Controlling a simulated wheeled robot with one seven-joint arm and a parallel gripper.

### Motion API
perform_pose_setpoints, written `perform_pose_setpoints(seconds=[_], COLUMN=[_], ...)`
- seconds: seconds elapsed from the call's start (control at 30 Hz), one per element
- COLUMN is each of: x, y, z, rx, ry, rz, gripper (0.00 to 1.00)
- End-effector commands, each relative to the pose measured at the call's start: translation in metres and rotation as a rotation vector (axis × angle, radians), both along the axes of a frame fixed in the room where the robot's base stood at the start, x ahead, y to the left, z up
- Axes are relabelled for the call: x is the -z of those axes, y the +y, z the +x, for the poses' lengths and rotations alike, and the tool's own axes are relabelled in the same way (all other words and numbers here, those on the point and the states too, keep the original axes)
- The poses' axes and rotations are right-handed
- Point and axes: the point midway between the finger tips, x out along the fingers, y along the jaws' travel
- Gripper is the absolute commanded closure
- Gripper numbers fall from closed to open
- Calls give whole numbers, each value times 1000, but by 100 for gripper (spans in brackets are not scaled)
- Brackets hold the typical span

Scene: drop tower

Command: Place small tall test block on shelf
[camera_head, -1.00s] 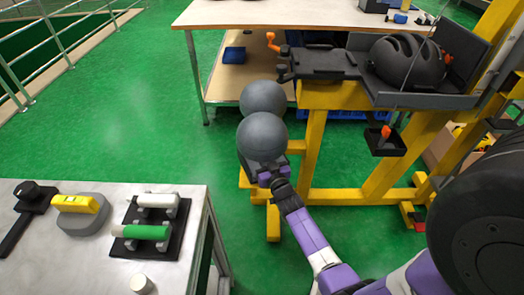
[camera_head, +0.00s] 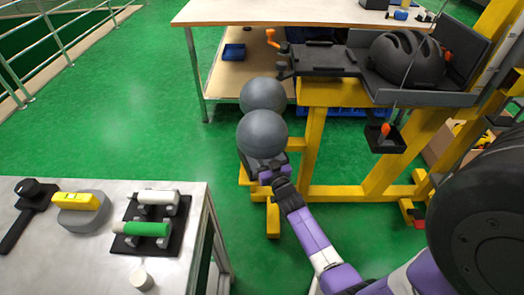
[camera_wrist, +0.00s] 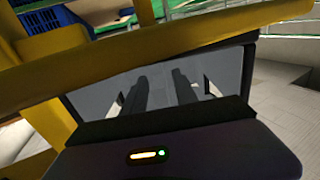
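My gripper (camera_head: 266,174) is low beside the yellow frame, just below the nearer grey ball in the head view. Its fingers are mostly hidden there. The wrist view shows two dark upright bars in a dark-framed opening; I cannot tell whether they are the fingers. I cannot make out a test block for certain. A small pale cylinder (camera_head: 143,281) stands at the front edge of the left table. The wooden lower shelf (camera_head: 222,82) of the back bench may be the shelf, but I cannot tell.
Two grey balls (camera_head: 262,134) hang or rest by the yellow frame (camera_head: 313,150). A black helmet (camera_head: 407,60) sits on the dark platform. The left table (camera_head: 70,255) holds a black stand (camera_head: 150,240) with white and green cylinders. Green floor is open between.

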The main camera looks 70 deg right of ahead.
Motion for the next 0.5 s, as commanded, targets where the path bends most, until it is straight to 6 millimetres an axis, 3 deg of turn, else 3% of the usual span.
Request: perform_pose_setpoints(seconds=[0.3, 0.5], x=[1, 1], y=[47, 69], z=[-47, -69], rx=[0, 0], ry=[4, 3], rz=[3, 3], gripper=[66, 66])
